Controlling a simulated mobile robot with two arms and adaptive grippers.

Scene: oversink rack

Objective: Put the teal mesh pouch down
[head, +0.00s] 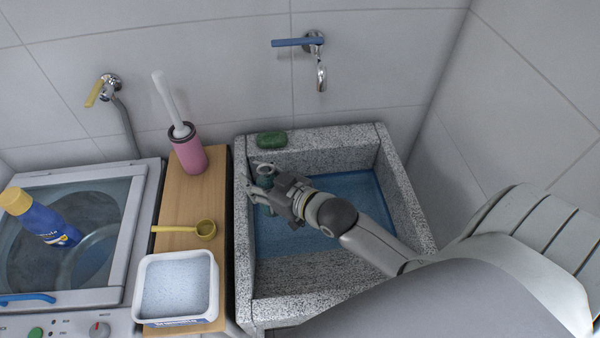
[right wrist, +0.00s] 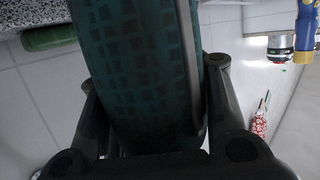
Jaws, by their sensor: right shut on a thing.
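The teal mesh pouch (right wrist: 135,65) fills the middle of the right wrist view, between the two dark fingers of my right gripper (right wrist: 155,105). In the head view the right gripper (head: 262,186) is over the left side of the stone sink, and a small part of the teal pouch (head: 268,209) shows beside its fingers. The gripper is shut on the pouch and hides most of it. I cannot tell whether the pouch touches the sink wall. My left gripper is not in view.
The granite sink (head: 405,205) holds blue water (head: 345,190). A green soap bar (head: 271,139) lies on its back rim. Left of it, a wooden board (head: 178,190) carries a pink brush holder (head: 189,155), a yellow scoop (head: 205,229) and a white powder tub (head: 147,290). A blue bottle (head: 48,224) is on the washer.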

